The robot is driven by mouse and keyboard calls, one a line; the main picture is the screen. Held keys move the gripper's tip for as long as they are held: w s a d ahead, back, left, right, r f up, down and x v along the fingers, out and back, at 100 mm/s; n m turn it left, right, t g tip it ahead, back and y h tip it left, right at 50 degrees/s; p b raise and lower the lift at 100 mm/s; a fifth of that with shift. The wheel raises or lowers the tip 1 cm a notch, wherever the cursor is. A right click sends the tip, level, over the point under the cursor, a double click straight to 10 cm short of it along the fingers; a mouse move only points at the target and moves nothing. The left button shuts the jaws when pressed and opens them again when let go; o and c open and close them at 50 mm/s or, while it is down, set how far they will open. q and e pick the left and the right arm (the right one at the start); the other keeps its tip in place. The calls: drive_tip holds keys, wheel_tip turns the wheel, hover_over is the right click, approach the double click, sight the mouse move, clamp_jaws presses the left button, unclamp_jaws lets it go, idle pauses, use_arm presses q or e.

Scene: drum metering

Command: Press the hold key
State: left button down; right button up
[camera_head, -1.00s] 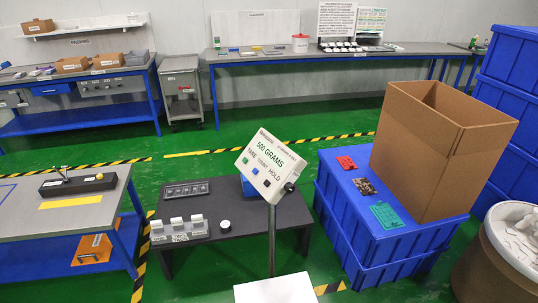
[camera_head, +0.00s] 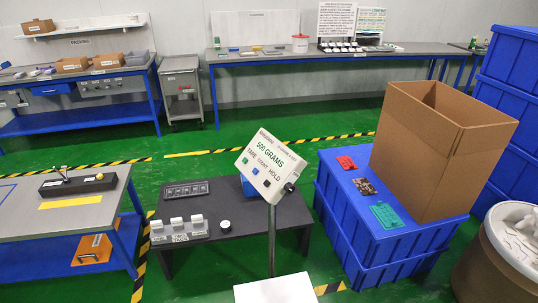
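A tilted white panel (camera_head: 271,150) stands on a grey post in the middle of the view. It reads "500 GRAMS" and carries the labels TARE, COUNT and HOLD. Below the labels are a green key (camera_head: 245,160), a blue key (camera_head: 255,171) and a small dark key (camera_head: 267,183), which is the one nearest the HOLD label. A black knob (camera_head: 289,187) sits at the panel's lower right edge. Neither of my grippers is in view, and nothing touches the panel.
A dark low table (camera_head: 240,232) with white blocks and a round white-topped knob (camera_head: 225,225) stands behind the post. Blue crates (camera_head: 372,235) carry a tall open cardboard box (camera_head: 420,150) at right. A white plate (camera_head: 276,290) lies in front.

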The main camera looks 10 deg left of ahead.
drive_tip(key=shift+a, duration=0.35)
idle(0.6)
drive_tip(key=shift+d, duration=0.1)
